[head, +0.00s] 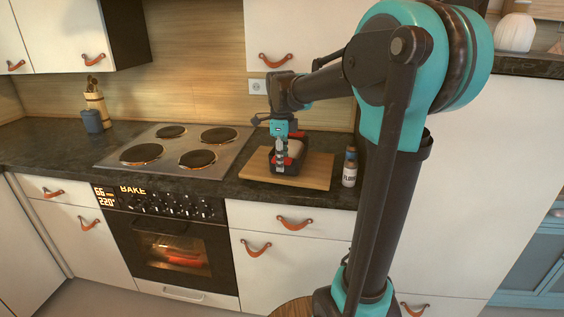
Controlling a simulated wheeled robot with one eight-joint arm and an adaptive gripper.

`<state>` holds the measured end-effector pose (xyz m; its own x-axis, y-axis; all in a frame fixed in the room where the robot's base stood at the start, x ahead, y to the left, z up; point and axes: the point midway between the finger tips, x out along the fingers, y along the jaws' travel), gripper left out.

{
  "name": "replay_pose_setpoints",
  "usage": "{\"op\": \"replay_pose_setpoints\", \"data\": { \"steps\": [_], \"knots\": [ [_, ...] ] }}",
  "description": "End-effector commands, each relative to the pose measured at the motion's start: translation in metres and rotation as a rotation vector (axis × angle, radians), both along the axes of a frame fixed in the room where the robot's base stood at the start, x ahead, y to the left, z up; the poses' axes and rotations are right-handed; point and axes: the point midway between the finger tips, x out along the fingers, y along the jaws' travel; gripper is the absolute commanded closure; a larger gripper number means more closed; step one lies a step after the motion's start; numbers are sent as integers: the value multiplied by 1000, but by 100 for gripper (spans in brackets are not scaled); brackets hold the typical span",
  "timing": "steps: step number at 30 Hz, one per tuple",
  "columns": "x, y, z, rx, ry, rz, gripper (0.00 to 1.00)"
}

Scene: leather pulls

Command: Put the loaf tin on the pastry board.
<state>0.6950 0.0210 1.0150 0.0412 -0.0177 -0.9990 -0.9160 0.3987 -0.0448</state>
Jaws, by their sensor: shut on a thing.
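The loaf tin (285,164) is a small dark tin with some red and pale colour showing at its top. It is over the middle of the pastry board (316,172), a light wooden board on the dark counter right of the hob. My gripper (281,161) points down and is shut on the loaf tin, covering part of it. I cannot tell whether the tin's base touches the board or hangs just above it.
A flour bottle (350,167) stands close to the board's right edge. The hob (176,150) with several plates lies to the left, above a lit oven (172,252). A blue-grey jar (92,121) and a utensil holder (99,104) stand at the far left.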

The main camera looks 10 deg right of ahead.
Motion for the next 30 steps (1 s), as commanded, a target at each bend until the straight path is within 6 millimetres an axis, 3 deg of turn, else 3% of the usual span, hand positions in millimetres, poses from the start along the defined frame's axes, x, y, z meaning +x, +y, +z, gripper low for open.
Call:
{"op": "replay_pose_setpoints", "data": {
  "steps": [8,9,13,23,30],
  "knots": [
    [0,0,-4,0,-1,0,100],
    [0,0,-5,0,0,0,65],
    [0,0,-5,0,0,0,49],
    [0,0,-3,0,0,0,48],
    [-1,1,27,0,0,0,48]
  ]
}}
